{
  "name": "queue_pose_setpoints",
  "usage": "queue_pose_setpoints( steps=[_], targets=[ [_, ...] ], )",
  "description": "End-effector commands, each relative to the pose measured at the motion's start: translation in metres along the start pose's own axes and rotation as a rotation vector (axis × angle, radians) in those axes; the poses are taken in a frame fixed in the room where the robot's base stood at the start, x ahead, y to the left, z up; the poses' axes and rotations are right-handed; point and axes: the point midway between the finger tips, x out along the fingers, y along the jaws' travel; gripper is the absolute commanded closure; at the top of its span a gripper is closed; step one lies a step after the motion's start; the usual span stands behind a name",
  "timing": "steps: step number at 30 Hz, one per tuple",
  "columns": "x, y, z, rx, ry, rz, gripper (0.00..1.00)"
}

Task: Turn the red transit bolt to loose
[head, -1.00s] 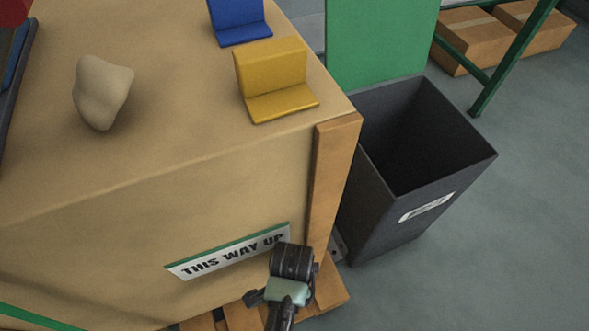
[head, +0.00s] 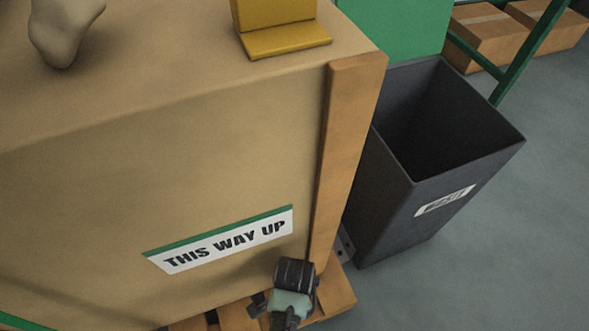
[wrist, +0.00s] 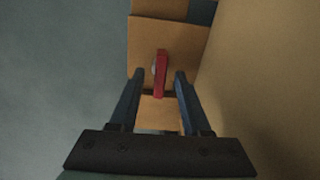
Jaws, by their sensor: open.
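The red transit bolt (wrist: 161,73) shows in the wrist view as an upright red bar against orange-brown wood, with a pale round part at its left side. My gripper (wrist: 158,74) is open, one finger to each side of the bolt's lower part in the picture. I see no clear contact, and I cannot tell how far the fingertips are from the bolt in depth. In the head view my gripper is hidden behind my wrist at the crate's lower right corner, and the bolt is hidden too.
The large crate (head: 200,150) with a "THIS WAY UP" label (head: 222,243) stands on a wooden pallet (head: 335,300). A dark waste bin (head: 400,215) stands close at its right. Yellow (head: 285,38) and beige (head: 62,35) objects lie on top. Floor at the right is clear.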

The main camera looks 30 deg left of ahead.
Motion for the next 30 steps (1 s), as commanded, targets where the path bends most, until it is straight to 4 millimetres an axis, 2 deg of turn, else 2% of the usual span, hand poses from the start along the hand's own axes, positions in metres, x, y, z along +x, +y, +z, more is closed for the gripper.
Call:
queue_pose_setpoints(
  steps=[3,11,23,30],
  targets=[
    [-0.0003,0.0000,0.0000,0.000,0.000,0.000,0.54],
    [-0.0003,0.0002,0.0001,0.000,0.000,0.001,1.00],
    [-0.0012,0.0005,0.0002,-0.011,-0.001,0.002,1.00],
    [-0.0044,0.0010,0.0004,-0.100,-0.002,0.004,1.00]
  ],
)
